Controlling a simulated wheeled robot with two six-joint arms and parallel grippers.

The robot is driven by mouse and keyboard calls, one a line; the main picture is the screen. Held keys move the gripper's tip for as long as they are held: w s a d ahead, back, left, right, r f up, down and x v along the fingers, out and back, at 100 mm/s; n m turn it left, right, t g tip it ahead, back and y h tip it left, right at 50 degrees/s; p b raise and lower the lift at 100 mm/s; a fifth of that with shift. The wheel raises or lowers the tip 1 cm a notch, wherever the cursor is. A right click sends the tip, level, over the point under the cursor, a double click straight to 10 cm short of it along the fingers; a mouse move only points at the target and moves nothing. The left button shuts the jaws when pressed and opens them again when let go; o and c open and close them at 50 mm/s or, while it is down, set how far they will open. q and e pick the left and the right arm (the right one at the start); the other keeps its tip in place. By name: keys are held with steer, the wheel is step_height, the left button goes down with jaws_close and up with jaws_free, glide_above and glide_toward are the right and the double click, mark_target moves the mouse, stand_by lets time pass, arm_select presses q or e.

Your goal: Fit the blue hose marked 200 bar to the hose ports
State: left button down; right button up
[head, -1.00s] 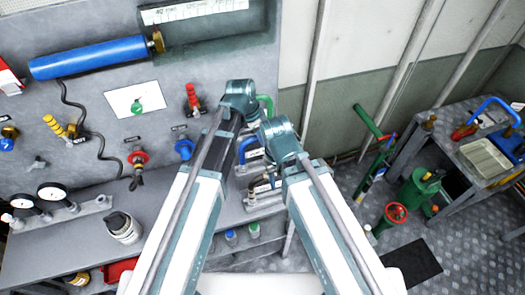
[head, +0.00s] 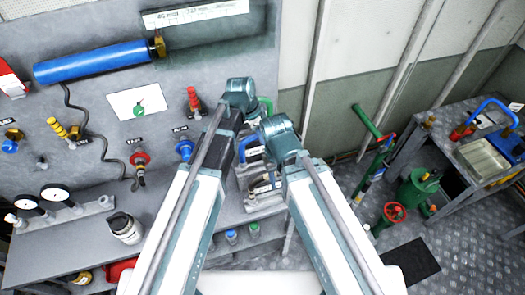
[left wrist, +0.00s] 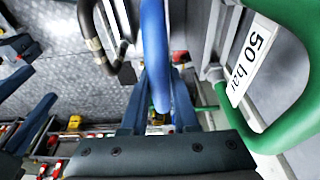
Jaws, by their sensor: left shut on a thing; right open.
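A blue hose (left wrist: 155,45) runs down between the fingers of my left gripper (left wrist: 158,100), which is shut on it. A blue curve (head: 252,150), apparently the same hose, shows between my arms in the head view. Its marking cannot be read. My right gripper (left wrist: 44,74) seems to be the pair of dark blue fingers at the left of the wrist view, open and empty. In the head view both sets of fingers are hidden behind my wrists. A red fitting (head: 139,158) and a blue fitting (head: 185,148) sit on the grey panel; I cannot tell whether they are the hose ports.
A green hose (left wrist: 275,130) marked 50 bar and a black hose (left wrist: 95,35) hang close beside my left gripper. A blue cylinder (head: 95,58) is on the panel. Gauges (head: 53,193) and a white canister (head: 124,228) stand on the bench. A side table (head: 455,135) stands right.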

arm_select(q)
steer(key=shift+r+p, duration=0.65)
steer(key=shift+r, duration=0.1)
steer(key=shift+r+p, duration=0.7)
steer(key=shift+r, duration=0.05)
steer(key=shift+r+p, duration=0.4)
steer(key=shift+p, duration=0.05)
steer(key=shift+d+p+v, duration=0.2)
steer(key=shift+p+v, duration=0.7)
steer(key=shift+p, duration=0.05)
steer(key=shift+d+r, duration=0.1)
stand_by(0.3)
